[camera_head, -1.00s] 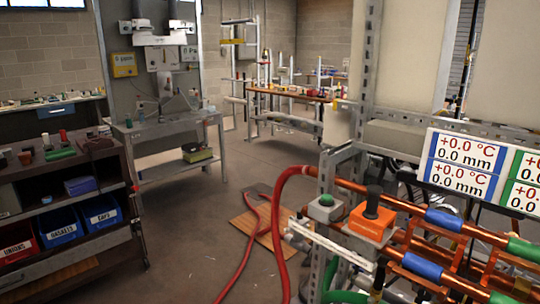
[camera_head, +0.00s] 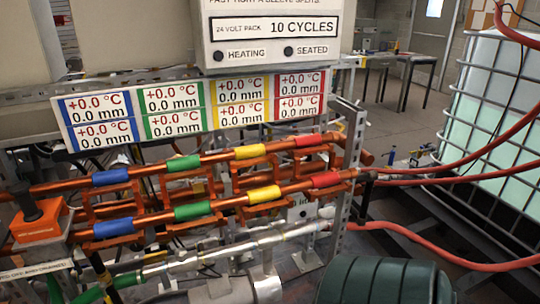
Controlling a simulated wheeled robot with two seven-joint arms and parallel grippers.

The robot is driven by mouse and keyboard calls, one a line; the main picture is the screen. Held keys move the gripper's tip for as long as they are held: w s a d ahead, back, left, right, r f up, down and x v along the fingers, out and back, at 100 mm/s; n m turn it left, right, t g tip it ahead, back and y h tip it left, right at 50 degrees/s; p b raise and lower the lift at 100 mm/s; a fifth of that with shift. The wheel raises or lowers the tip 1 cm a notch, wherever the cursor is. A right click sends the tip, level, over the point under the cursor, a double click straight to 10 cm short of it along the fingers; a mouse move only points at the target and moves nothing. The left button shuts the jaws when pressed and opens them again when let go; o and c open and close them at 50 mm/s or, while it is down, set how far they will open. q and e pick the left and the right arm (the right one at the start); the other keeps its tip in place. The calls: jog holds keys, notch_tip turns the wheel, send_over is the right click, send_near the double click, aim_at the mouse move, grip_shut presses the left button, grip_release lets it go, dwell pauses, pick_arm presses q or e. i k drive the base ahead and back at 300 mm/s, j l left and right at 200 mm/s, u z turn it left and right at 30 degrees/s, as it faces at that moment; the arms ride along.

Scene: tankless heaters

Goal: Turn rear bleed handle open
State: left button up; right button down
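Two copper pipe runs cross the rig, an upper one (camera_head: 217,157) and a lower one (camera_head: 226,203), each with blue, green, yellow and red sleeves. At the far left an orange block (camera_head: 42,222) carries an upright black knob or handle (camera_head: 26,202). I cannot tell whether this is a bleed handle, and no part is clearly marked as the rear bleed handle. Neither of my grippers is in view.
A panel (camera_head: 195,108) of readouts showing +0.0 °C and 0.0 mm stands behind the pipes. Red hoses (camera_head: 440,180) run right to a caged white tank (camera_head: 500,120). Open floor shows behind, at the right.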

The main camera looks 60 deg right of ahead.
aim_at(242, 221)
jog(key=z, duration=1.7)
